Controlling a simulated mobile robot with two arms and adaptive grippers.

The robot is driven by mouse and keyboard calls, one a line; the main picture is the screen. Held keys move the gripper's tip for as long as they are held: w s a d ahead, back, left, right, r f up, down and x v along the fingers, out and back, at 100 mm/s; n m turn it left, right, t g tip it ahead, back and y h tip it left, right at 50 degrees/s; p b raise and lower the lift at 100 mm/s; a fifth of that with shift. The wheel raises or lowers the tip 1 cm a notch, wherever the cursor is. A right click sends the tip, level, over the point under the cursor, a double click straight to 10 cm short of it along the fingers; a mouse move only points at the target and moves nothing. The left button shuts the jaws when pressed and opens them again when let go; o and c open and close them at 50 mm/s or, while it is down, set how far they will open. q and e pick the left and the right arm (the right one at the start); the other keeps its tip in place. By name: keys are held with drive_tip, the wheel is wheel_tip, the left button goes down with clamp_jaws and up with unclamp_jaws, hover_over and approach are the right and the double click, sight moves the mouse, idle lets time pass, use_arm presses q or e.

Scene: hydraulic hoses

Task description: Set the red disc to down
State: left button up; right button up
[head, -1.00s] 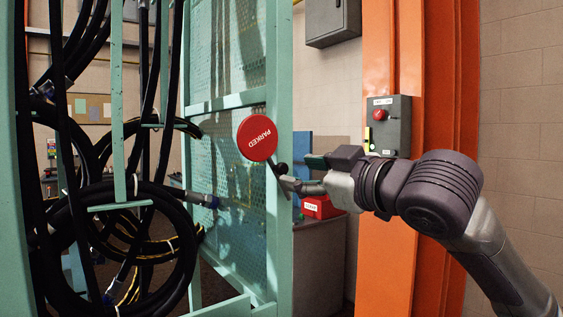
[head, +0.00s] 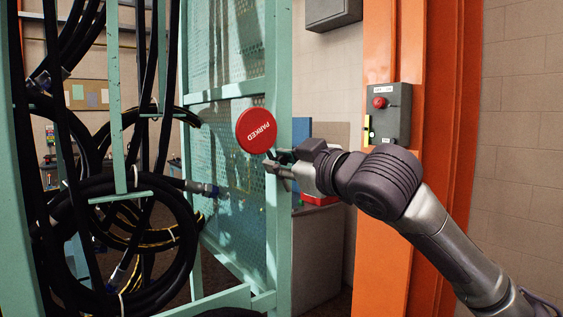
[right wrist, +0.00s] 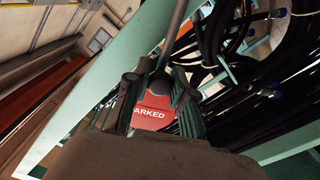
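The red disc (head: 256,130) is round, bears the word PARKED in tilted white letters, and sits on the green frame post. It also shows in the right wrist view (right wrist: 154,112), partly hidden by my gripper. My right gripper (head: 274,161) is just below and right of the disc in the head view. In the right wrist view its two fingers (right wrist: 156,92) stand apart, with a dark rod and its round black end (right wrist: 159,80) between them. I cannot tell whether the fingers touch it. My left gripper is not in view.
The green frame post (head: 279,75) stands beside the gripper, with a mesh panel (head: 228,165) behind. Coiled black hoses (head: 70,255) hang at left. An orange column (head: 388,45) with a grey control box (head: 390,113) stands behind my right arm.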

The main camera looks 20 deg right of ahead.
clamp_jaws()
